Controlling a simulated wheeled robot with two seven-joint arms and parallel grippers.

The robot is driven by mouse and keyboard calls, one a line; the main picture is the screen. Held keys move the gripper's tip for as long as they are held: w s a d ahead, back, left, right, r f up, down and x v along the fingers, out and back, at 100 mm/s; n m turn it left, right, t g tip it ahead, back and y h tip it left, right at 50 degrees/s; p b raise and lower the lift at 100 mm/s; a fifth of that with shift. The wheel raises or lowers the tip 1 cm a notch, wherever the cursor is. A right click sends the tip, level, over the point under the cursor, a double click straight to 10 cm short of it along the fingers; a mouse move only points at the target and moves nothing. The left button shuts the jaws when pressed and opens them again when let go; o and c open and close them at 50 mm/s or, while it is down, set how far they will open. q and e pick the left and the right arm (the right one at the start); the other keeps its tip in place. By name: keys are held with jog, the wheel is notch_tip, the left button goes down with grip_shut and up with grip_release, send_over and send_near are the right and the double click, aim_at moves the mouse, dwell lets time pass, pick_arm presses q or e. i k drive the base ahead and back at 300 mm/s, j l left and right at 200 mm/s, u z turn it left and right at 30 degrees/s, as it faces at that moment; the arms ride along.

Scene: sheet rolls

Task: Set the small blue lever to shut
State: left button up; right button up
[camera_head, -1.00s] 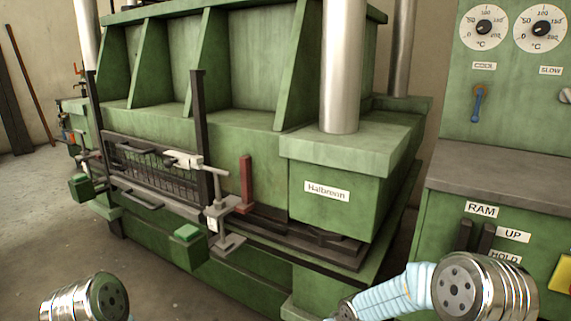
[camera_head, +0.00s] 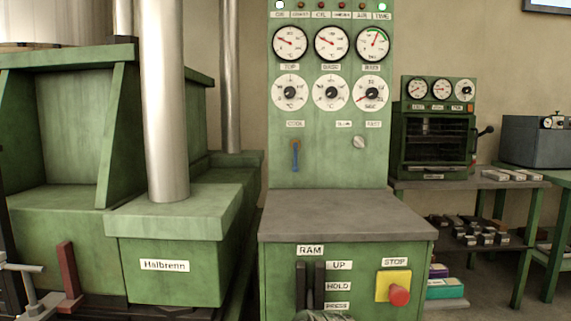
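The small blue lever (camera_head: 296,157) is on the upright green control panel (camera_head: 330,170), below a small white label that reads COOL. Its handle hangs straight down from a pivot at its top. No shut or open marking can be read beside it. Nothing touches the lever or covers it.
A grey ledge (camera_head: 345,215) juts out below the panel. The green press (camera_head: 178,255) stands left; a bench with a small oven (camera_head: 436,140) stands right.

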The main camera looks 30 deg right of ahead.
aim_at(295, 169)
jog(key=z, duration=1.3)
